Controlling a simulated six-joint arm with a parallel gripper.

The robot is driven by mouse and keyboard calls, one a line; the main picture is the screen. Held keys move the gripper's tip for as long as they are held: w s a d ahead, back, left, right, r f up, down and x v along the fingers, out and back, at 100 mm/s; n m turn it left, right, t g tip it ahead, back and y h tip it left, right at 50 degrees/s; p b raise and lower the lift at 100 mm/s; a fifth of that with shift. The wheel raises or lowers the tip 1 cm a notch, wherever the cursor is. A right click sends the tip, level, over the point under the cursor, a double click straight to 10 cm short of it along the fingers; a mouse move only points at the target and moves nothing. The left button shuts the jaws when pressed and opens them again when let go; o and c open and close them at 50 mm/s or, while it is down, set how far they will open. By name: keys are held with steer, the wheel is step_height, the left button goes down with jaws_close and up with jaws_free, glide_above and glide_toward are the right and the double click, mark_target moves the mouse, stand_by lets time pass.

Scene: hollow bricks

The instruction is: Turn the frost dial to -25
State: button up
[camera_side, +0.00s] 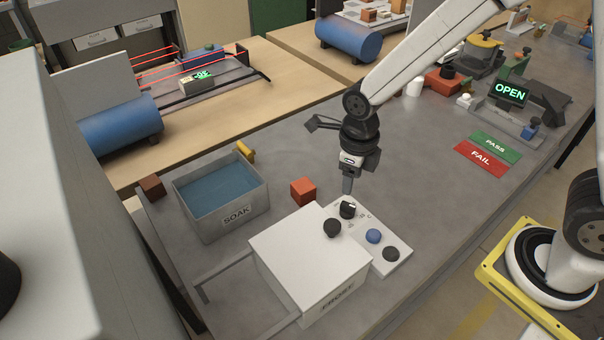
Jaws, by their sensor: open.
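The white box (310,262) near the front edge of the bench has a label on its front that seems to read FROST. A light control panel (405,240) lies beside it on the right. On the panel is a black dial (347,211) with a pale mark and small markings around it, too small to read. My gripper (347,187) is open and points down just above this dial; I cannot tell whether it touches it. The fingers overlap in this view, so the gap between them is hidden.
A black knob (332,228) shows at the box's right edge; a blue button (373,236) and a black knob (391,254) sit on the panel. A red brick (303,191) and the SOAK tank (222,228) stand left. The bench right of the panel is clear.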

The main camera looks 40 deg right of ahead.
steer(key=n, duration=1.3)
steer(key=shift+n, duration=0.3)
steer(key=n, duration=2.2)
